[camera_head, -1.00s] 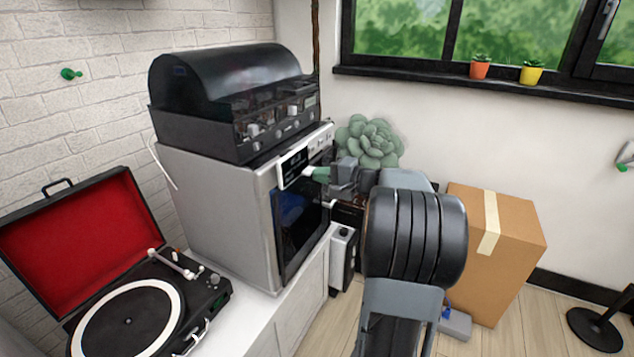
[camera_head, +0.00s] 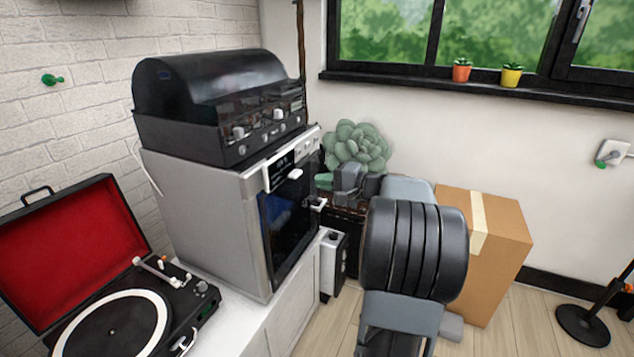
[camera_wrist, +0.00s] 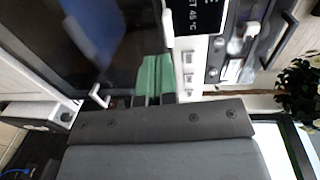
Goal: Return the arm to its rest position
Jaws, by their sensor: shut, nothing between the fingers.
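My arm reaches from the lower right of the head view toward the light grey oven (camera_head: 205,205). My gripper (camera_head: 324,180) is at the oven's right side, close to its front panel, with green fingertips. It is shut and holds nothing. In the wrist view the green fingertips (camera_wrist: 154,76) are together in front of the dark oven door (camera_wrist: 105,45). The oven's display (camera_wrist: 200,15) and a row of small white buttons (camera_wrist: 188,75) are right beside them. Whether the fingertips touch the oven cannot be told.
A black grill-like machine (camera_head: 215,105) stands on the oven. An open record player (camera_head: 110,325) is at the lower left. A cardboard box (camera_head: 510,245) stands on the floor behind my arm at right. A succulent (camera_head: 355,145) is close behind my gripper.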

